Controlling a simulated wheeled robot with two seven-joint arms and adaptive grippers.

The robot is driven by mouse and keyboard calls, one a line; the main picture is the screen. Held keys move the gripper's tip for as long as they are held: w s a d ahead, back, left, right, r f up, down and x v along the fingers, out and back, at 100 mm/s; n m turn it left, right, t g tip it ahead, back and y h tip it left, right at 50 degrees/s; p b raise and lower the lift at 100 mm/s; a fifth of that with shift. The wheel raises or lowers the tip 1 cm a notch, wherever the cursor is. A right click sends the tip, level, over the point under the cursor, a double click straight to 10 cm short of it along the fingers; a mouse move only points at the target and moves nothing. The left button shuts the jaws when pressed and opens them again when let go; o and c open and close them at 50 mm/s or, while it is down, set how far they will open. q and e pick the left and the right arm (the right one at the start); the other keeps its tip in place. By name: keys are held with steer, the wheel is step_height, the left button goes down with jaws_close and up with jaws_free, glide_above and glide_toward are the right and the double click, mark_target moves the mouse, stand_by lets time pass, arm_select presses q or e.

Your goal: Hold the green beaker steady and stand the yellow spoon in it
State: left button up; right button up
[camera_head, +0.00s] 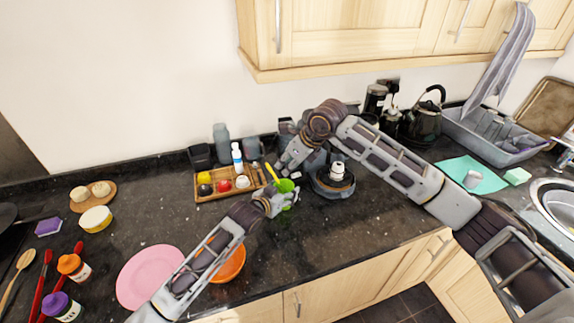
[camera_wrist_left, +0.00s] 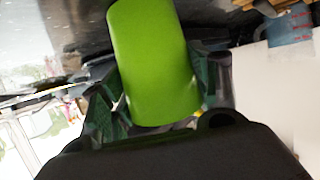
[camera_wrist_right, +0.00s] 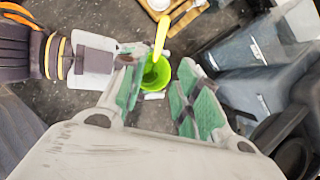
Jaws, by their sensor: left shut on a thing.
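The green beaker (camera_head: 286,186) stands near the middle of the counter and fills the middle of the left wrist view (camera_wrist_left: 155,65). My left gripper (camera_head: 280,199) is shut on it. The yellow spoon (camera_head: 271,172) is in the beaker, leaning against its rim with its upper end sticking out. In the right wrist view the spoon (camera_wrist_right: 161,35) runs down into the beaker's mouth (camera_wrist_right: 156,73). My right gripper (camera_wrist_right: 160,98) is above and beside the beaker, its fingers spread wide with nothing between them. The spoon's lower end is partly hidden inside the beaker.
A wooden tray (camera_head: 208,197) with small bowls and a white bottle stands just behind and left. A dark pan-like dish (camera_head: 326,190) is close on the right. An orange bowl (camera_head: 231,265) and a pink plate (camera_head: 146,277) lie in front. Grey canisters stand at the back.

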steer(key=v, duration=1)
steer(key=shift+r, duration=0.2)
steer(key=shift+s+d, duration=0.1)
steer(key=shift+d, duration=0.05)
stand_by(0.7)
arm_select(q)
steer(key=o, duration=1.1)
steer(key=shift+c, duration=0.2)
steer(key=shift+s+a+r, duration=0.1)
steer(key=shift+s, duration=0.1)
steer(key=v, duration=1.1)
steer(key=shift+s, duration=0.3)
